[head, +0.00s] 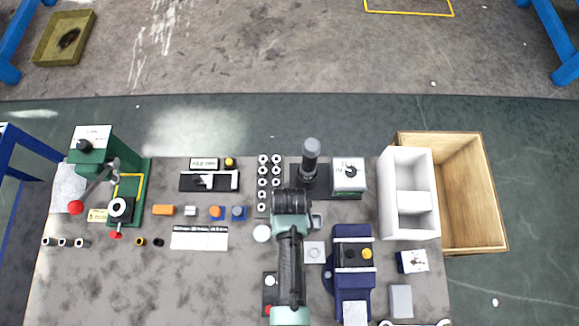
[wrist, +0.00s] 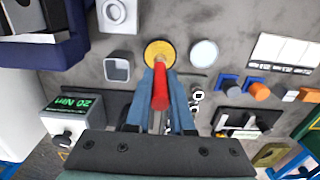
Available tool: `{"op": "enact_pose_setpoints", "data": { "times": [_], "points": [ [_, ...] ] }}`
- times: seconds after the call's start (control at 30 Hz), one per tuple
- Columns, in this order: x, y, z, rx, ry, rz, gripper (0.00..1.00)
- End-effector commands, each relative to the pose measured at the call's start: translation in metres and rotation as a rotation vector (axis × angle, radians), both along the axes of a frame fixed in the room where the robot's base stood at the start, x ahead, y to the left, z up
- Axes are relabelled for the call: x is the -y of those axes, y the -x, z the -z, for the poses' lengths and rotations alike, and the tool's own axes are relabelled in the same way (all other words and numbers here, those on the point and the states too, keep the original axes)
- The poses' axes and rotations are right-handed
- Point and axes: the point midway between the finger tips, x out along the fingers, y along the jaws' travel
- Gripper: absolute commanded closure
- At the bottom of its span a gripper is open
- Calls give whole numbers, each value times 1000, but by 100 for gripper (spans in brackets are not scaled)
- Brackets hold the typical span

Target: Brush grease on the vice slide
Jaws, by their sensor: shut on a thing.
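My gripper (wrist: 160,95) is shut on a red-handled brush (wrist: 160,88), held between its two blue fingers. The brush's far end lies over a round yellow tin (wrist: 150,47) in the wrist view. I cannot tell whether the bristles touch what is in it. The tin is hidden under my arm in the head view. The blue vice (head: 341,243) stands right of my arm in the head view, with a black and a yellow piece on top and a pale band across it. Part of the vice (wrist: 72,50) shows at the top left of the wrist view.
A white round disc (head: 262,233) lies beside the tin. A square grey cup (wrist: 117,66) stands on its other side. A 20 Nm tester (head: 348,175) and a dark upright post (head: 310,160) stand behind. A white bin (head: 390,165) and wooden crate (head: 490,190) are at right.

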Motion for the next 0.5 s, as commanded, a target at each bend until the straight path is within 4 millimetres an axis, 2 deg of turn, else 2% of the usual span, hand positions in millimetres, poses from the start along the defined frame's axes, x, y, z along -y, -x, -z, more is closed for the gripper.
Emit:
{"op": "enact_pose_setpoints", "data": {
  "times": [0.5],
  "points": [
    [0, 0, 7, 0, 0, 0, 100]
  ]
}}
